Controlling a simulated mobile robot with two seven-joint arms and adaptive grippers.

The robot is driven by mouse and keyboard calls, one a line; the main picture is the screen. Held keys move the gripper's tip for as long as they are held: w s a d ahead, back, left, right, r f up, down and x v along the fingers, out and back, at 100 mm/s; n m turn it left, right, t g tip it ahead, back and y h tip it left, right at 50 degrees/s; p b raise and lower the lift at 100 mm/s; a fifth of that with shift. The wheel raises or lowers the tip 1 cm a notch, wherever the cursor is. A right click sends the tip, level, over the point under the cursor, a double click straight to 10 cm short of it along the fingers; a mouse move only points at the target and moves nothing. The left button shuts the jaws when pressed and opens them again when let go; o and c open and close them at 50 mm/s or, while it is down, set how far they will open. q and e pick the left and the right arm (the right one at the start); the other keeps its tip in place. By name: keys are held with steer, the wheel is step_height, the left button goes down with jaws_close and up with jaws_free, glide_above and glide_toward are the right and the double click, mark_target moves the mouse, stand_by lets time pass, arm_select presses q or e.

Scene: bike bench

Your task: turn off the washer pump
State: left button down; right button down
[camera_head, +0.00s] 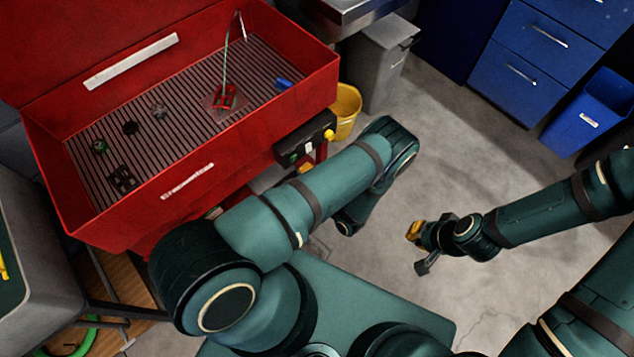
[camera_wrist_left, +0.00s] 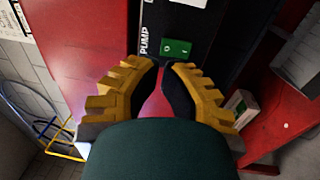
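The washer is a red tub with a slatted grey floor; its rim (camera_head: 110,228) shows at left in the head view. A black control box (camera_head: 306,139) is fixed to its front right. In the left wrist view a green rocker switch (camera_wrist_left: 175,48), marked O and I, sits beside the white word PUMP. I cannot tell which side is pressed. My left gripper (camera_wrist_left: 166,66) has yellow-padded fingers with a narrow gap between the tips, empty, just short of the switch. My arm hides it in the head view. My right gripper (camera_head: 418,249) is open and empty over the floor.
Several small parts and a red item (camera_head: 224,97) lie in the tub under a thin spout. A yellow bucket (camera_head: 345,110) and grey bin (camera_head: 378,62) stand beyond the box. A blue bin (camera_head: 590,112) and blue drawers (camera_head: 535,60) are at back right. The middle floor is clear.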

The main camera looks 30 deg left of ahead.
mark_target(291, 155)
arm_select(q)
steer(key=shift+x, duration=2)
arm_select(e)
steer(key=shift+f, duration=0.1)
